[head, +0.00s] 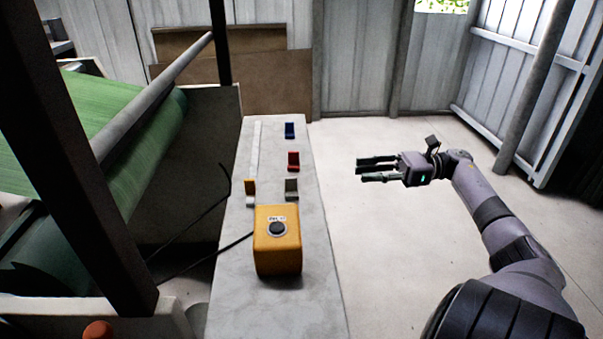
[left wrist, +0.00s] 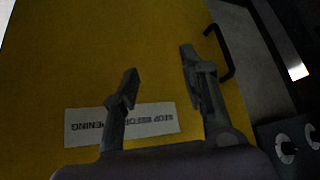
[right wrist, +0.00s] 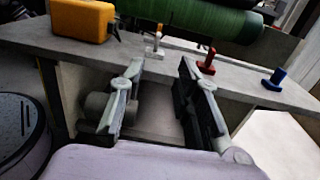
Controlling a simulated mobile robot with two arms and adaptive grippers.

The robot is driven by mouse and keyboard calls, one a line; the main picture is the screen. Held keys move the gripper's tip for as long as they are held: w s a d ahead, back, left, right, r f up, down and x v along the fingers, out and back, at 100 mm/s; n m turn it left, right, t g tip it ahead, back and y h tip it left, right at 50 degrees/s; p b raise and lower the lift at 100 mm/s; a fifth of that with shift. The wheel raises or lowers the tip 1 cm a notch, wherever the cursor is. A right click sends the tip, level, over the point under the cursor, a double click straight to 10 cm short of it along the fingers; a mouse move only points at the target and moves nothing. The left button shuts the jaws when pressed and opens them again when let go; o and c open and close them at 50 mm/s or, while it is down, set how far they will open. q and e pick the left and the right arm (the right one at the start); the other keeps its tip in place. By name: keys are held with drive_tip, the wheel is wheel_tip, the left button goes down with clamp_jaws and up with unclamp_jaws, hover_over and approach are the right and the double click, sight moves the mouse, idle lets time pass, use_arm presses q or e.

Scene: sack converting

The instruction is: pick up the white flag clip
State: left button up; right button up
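The white flag clip (head: 291,189) looks pale grey and stands upright on the narrow grey bench, just behind the yellow box. In the right wrist view, the white clip (right wrist: 157,40) stands near the bench edge, beyond the fingertips, with a bit of orange behind it. My right gripper (head: 358,168) is open and empty, out to the right of the bench and apart from the clip. It shows open in the right wrist view (right wrist: 160,65) too. My left gripper (left wrist: 158,62) is open and empty before a yellow panel; it is outside the head view.
A yellow button box (head: 278,243) stands in front. The green roll machine (head: 130,135) is at left. Floor right of the bench is clear.

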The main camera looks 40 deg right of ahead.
approach(295, 179)
drive_tip(key=x, duration=0.4)
drive_tip(key=shift+w+r, duration=0.1)
drive_tip(key=shift+w, duration=0.2)
drive_tip(key=shift+w+a, duration=0.25)
drive_tip(key=shift+a, duration=0.1)
drive_tip(key=x, duration=0.4)
drive_tip(key=shift+w+a+f+b, duration=0.2)
drive_tip(key=shift+a+f+b, duration=0.05)
drive_tip(key=shift+a+b, duration=0.1)
use_arm(q)
drive_tip(key=w, duration=0.1)
drive_tip(key=w+d+r+t, duration=0.1)
drive_tip(key=shift+w+r+h, duration=0.25)
drive_tip(key=shift+w+h, duration=0.05)
use_arm(e)
drive_tip(key=shift+c, duration=0.4)
clamp_jaws()
